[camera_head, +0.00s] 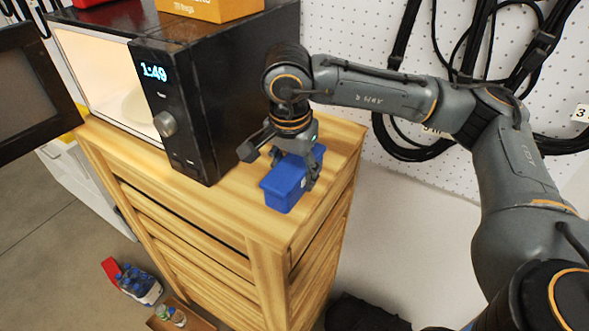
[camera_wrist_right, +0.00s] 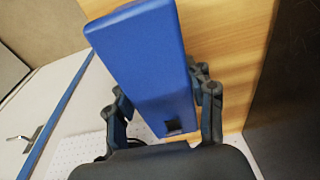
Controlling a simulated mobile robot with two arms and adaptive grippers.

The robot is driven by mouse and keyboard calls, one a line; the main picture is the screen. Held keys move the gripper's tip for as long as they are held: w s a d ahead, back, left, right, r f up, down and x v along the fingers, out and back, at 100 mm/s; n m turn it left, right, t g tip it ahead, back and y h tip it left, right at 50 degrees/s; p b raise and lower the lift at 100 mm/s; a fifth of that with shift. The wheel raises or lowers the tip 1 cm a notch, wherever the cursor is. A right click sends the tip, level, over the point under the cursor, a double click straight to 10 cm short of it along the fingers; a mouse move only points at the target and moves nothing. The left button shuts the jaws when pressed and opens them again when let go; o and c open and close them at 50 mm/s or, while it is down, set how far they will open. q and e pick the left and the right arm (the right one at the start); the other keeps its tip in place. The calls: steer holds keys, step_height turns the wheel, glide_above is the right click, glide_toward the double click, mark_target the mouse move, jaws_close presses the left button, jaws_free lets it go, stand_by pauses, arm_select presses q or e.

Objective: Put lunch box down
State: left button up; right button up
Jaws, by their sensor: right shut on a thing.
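The blue lunch box (camera_head: 285,187) is at the right end of the wooden cabinet top (camera_head: 243,205), beside the microwave. My right gripper (camera_head: 295,166) reaches down from above and is shut on the lunch box, with a finger on each side. In the right wrist view the lunch box (camera_wrist_right: 150,60) lies between the two fingers (camera_wrist_right: 165,105), with the wood surface behind it. I cannot tell whether its underside touches the wood. My left gripper is not in view.
A black microwave (camera_head: 200,110) with its door (camera_head: 32,90) open stands left of the lunch box. An orange box (camera_head: 210,8) sits on the microwave. A pegboard wall (camera_head: 345,35) with hanging cables is behind. Bottles (camera_head: 138,284) stand on the floor. Bare wood shows in front of the microwave.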

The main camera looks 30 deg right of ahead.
mark_target(293, 165)
steer(key=o, duration=1.3)
steer(key=shift+o, duration=1.3)
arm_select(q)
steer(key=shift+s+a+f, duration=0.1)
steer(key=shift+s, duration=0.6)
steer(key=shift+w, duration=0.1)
arm_select(e)
steer(key=r, duration=0.1)
steer(key=r+b, duration=0.1)
steer(key=r, duration=0.1)
steer(key=r+b, duration=0.1)
steer(key=shift+s+a+r, duration=0.25)
steer(key=shift+a+r, duration=0.1)
steer(key=shift+r, duration=0.05)
steer(key=r, duration=0.6)
steer(key=shift+s+a+b, duration=0.25)
steer(key=shift+a+b, duration=0.05)
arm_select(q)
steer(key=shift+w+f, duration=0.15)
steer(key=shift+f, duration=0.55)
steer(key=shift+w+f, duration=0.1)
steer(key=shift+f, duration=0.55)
arm_select(e)
steer(key=shift+s+r, duration=0.15)
steer(key=shift+r, duration=0.45)
